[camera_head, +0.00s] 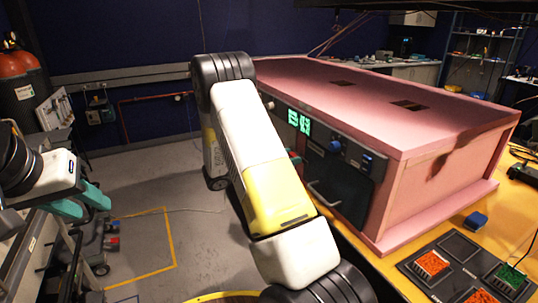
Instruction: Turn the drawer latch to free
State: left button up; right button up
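The pink foam enclosure (440,170) stands on the yellow table at the right. Its dark front panel (340,180) carries a pale bar handle (322,196) low down and two blue knobs, one near the middle (335,146) and one to its right (367,160). I cannot tell which part is the drawer latch. My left gripper (80,204), with teal fingers spread apart, is at the far left, away from the enclosure. My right arm crosses the middle of the view. Its gripper is mostly hidden behind the arm; a small teal and red bit shows beside the panel's left edge.
A lit green display (299,122) is on the enclosure's front. A black tray (455,262) with orange and green pieces lies on the table at front right. A blue block (476,220) sits behind it. The floor centre-left is clear.

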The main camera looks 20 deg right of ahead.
jog(key=c, duration=0.5)
jog(key=m, duration=0.4)
jog(key=shift+s+f+m, duration=0.1)
jog(key=shift+f+m, duration=0.05)
jog(key=shift+m, duration=3.3)
jog(key=shift+s+f+m, duration=0.1)
jog(key=shift+m, duration=3.35)
